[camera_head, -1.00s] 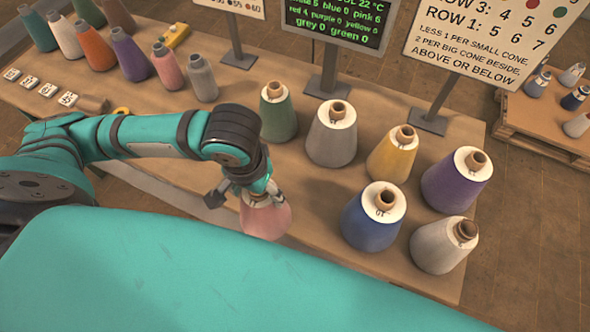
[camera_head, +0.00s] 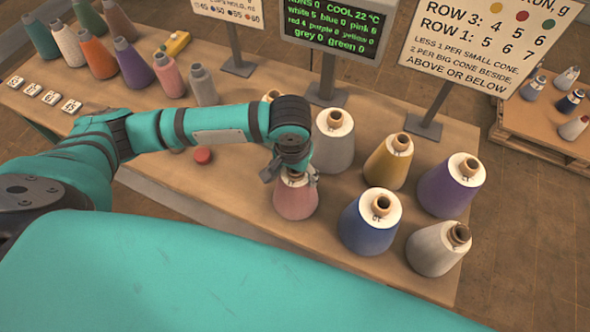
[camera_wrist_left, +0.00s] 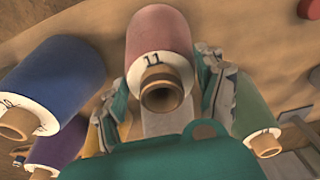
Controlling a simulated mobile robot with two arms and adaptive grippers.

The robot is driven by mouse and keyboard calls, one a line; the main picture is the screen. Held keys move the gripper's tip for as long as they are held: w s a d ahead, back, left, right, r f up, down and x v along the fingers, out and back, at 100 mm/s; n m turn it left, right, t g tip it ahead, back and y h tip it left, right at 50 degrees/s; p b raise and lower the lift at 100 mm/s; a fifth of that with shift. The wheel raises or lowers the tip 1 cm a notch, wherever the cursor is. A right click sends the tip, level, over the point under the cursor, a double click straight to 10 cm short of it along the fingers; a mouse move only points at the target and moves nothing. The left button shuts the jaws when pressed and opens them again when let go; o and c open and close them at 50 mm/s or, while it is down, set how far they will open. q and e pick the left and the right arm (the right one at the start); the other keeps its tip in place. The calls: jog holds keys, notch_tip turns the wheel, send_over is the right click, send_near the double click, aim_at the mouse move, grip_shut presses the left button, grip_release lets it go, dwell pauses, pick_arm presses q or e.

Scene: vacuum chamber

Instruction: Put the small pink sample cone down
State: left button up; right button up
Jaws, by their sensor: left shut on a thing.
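The pink cone (camera_head: 295,198) is at the near left of the group of large cones, close to upright. In the left wrist view the pink cone (camera_wrist_left: 160,42) shows the mark 11 on its white top ring around a brown tube. My left gripper (camera_head: 291,174) is shut on its upper part, with a finger on either side. I cannot tell whether its base touches the table. Another pink cone (camera_head: 168,76) stands in the row at the back left. My right gripper is not in view.
A blue cone (camera_head: 368,226) stands just right of the held cone, a grey cone (camera_head: 334,143) behind it. A green cone (camera_wrist_left: 252,105) is mostly hidden by my arm in the head view. Yellow, purple and light grey cones stand further right. A red disc (camera_head: 203,156) lies left.

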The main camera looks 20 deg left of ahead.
pick_arm(q)
jog(key=shift+s+f, duration=0.15)
jog(key=shift+f, duration=0.05)
jog(key=o, duration=1.4)
jog(key=shift+f, duration=0.1)
jog(key=shift+c, duration=0.2)
jog(key=o, duration=0.3)
jog(key=shift+w, duration=0.2)
jog(key=shift+s, duration=0.1)
notch_tip(320, 180, up, 12)
jog(key=s+b, duration=0.1)
